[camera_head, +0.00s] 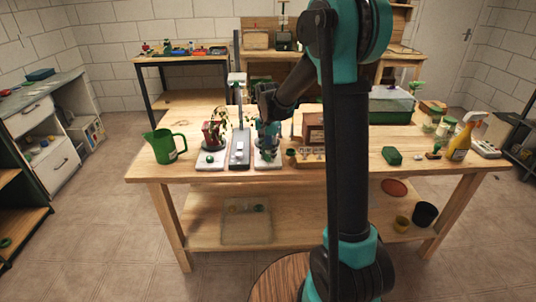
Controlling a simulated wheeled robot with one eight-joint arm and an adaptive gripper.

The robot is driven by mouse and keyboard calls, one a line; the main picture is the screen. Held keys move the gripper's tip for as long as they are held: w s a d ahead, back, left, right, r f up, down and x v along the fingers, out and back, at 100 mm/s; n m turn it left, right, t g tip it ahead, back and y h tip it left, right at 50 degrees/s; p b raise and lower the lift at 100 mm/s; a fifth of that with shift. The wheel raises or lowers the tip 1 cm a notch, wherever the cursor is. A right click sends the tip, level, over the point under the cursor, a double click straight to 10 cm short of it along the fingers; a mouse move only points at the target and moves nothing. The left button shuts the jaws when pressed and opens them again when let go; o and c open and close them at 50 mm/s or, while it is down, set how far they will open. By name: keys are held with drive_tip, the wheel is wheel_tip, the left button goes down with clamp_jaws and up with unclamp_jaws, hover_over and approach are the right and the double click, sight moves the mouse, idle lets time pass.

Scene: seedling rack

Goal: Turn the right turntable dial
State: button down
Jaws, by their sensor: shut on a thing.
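The right turntable (262,163) is a white base on the wooden bench, just right of the central post. My gripper (268,147) reaches down over its front part and is shut on the right turntable's dial, which is mostly hidden by my fingers; a bit of green shows there. The dial's angle cannot be made out. The left turntable (203,166) stands on the other side of the post, with a green dial (209,158) in front and a potted plant (213,133) in a reddish pot on top.
A grey post (239,120) on a plate stands between the turntables, close to my gripper. A green jug (163,146) is at the left. A small brown pot (291,156) and brown box (313,127) stand close on the right. A yellow spray bottle (460,143) is far right.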

sight(268, 155)
drive_tip(key=n, duration=0.5)
drive_tip(key=shift+n, duration=0.3)
drive_tip(key=n, duration=0.4)
drive_tip(key=shift+n, duration=0.7)
drive_tip(key=c, duration=1.2)
unclamp_jaws()
wheel_tip(268, 155, up, 12)
